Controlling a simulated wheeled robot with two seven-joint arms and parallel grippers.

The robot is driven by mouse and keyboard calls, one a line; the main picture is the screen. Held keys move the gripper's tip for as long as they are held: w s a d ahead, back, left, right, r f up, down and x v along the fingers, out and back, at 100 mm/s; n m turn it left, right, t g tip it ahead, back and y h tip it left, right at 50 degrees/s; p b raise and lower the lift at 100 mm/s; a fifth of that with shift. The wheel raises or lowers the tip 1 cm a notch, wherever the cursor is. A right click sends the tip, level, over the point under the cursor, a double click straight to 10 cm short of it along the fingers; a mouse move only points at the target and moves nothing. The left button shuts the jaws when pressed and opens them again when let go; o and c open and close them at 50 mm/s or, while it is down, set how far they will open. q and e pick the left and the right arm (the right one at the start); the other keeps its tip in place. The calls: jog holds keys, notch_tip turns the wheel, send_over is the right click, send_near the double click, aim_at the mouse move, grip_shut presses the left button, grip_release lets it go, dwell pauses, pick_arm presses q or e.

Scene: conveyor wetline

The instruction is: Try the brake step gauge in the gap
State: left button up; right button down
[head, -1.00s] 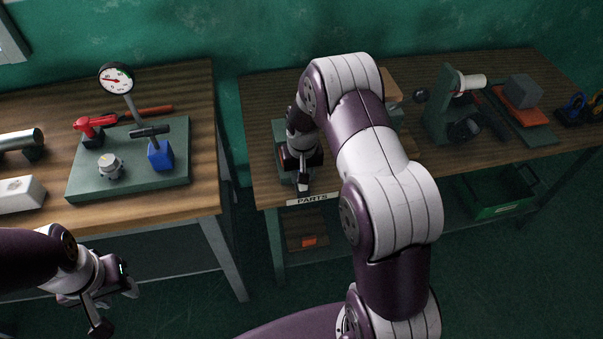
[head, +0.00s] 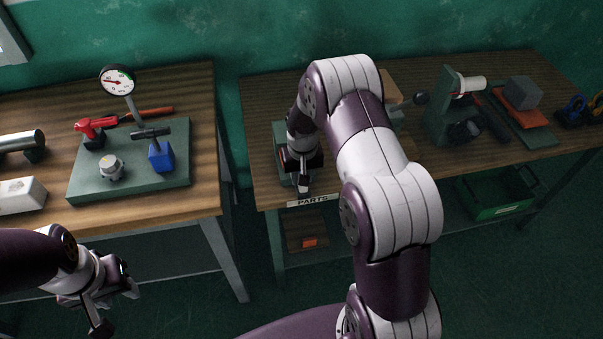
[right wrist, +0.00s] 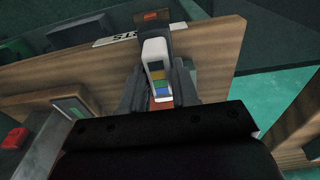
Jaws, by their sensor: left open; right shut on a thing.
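My right gripper (head: 302,180) is over the front left of the right bench, above a green fixture (head: 280,140) that my arm partly hides. In the right wrist view its fingers (right wrist: 158,88) are shut on a white gauge (right wrist: 154,50) with yellow, green and blue steps, which looks like the brake step gauge. The gauge points away from the wrist, towards the bench's front edge. I cannot make out the gap or whether the gauge touches anything. My left gripper (head: 116,308) is open and empty, in front of the left bench.
The left bench holds a green plate (head: 120,190) with a dial gauge (head: 117,81), a red tool (head: 95,126) and a blue block (head: 160,156). A green stand (head: 441,110) and a grey block (head: 523,92) are at the right bench. A PARTS label (head: 313,200) marks its front edge.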

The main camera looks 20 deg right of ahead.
jog(key=s+a+p, duration=0.2)
jog(key=s+p, duration=0.1)
jog(key=s, duration=0.8)
jog(key=shift+a, duration=0.35)
jog(key=w+a+r+n, duration=0.2)
jog(key=w+a+r, duration=0.1)
jog(key=w, duration=0.4)
jog(key=shift+a+r+n, duration=0.15)
jog(key=shift+a+n, duration=0.15)
jog(key=shift+a, duration=0.45)
